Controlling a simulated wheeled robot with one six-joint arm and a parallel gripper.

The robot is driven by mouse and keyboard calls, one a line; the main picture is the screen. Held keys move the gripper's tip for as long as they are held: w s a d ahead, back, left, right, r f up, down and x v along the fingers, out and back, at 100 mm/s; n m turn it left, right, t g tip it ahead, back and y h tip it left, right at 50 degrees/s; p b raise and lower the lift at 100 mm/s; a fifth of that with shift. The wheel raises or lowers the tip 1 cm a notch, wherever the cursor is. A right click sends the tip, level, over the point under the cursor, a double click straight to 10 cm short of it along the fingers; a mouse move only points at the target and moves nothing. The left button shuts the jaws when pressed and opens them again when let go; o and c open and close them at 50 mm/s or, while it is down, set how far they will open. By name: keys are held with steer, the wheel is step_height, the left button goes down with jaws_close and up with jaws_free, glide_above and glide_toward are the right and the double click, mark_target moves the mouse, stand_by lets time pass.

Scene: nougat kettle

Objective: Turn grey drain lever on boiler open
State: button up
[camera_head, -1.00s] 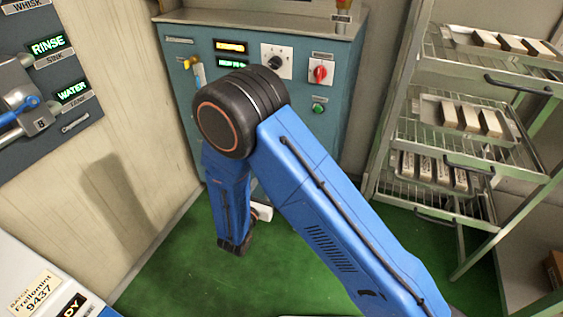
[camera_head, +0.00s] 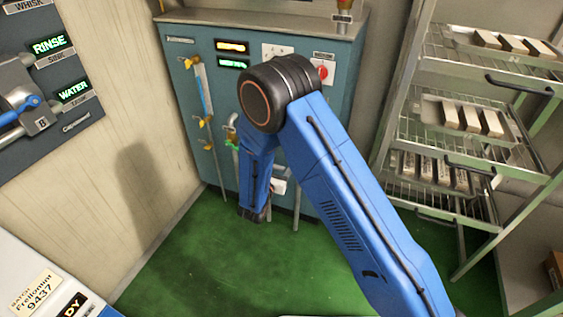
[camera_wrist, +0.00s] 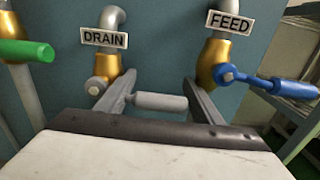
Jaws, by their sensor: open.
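The grey drain lever (camera_wrist: 160,101) shows in the wrist view, its handle reaching right from a brass valve under the DRAIN label (camera_wrist: 104,38). My gripper (camera_wrist: 159,80) is open, with one finger on each side of the grey handle. The left finger overlaps the lever's stem near the valve, and the right finger is by the handle's free end. I cannot tell whether either touches it. In the head view the boiler (camera_head: 343,95) is a teal cabinet. My arm hides the grey lever and the fingers there.
A blue lever (camera_wrist: 268,83) under the FEED label (camera_wrist: 230,22) is close to the right. A green lever (camera_wrist: 26,51) is to the left. A rack (camera_head: 455,175) with trays of bars stands right of the boiler. Green floor (camera_head: 200,270) is clear in front.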

steer(key=c, duration=1.5)
steer(key=shift+f, duration=0.15)
steer(key=shift+w+a+f+m, duration=0.1)
steer(key=shift+a+f+m, duration=0.25)
steer(key=shift+f+m, duration=0.85)
steer(key=shift+w+a+f+m, duration=0.25)
steer(key=shift+f+m, duration=0.35)
steer(key=shift+m, duration=1.2)
steer(key=shift+a+f+m, duration=0.4)
steer(key=shift+f+m, duration=0.5)
steer(key=shift+m, duration=0.6)
